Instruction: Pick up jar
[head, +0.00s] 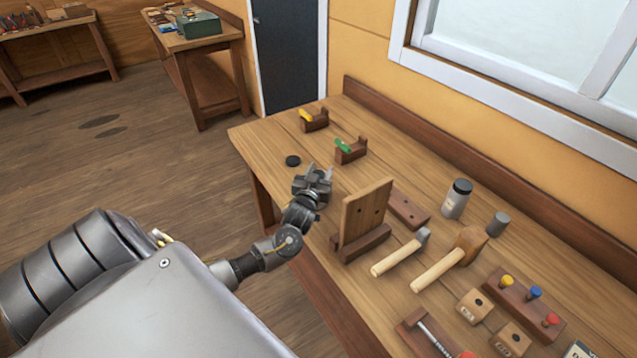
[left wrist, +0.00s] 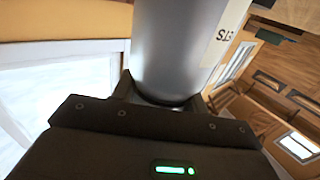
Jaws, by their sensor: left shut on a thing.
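In the left wrist view a smooth silver-grey cylindrical jar (left wrist: 178,50) with a pale label strip and dark letters on its right side stands between the fingers. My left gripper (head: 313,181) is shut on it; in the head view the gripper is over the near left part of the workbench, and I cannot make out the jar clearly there. Another grey jar with a black lid (head: 457,198) stands upright on the bench, to the right of my left gripper and apart from it. My right gripper is not in view.
The workbench (head: 375,133) holds an upright wooden board (head: 364,215), a hammer (head: 402,252), a mallet (head: 450,259) and a small grey cylinder (head: 498,223). A black disc (head: 293,161) is beside my left gripper. Wooden blocks with yellow (head: 314,119) and green (head: 350,149) pieces sit farther back.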

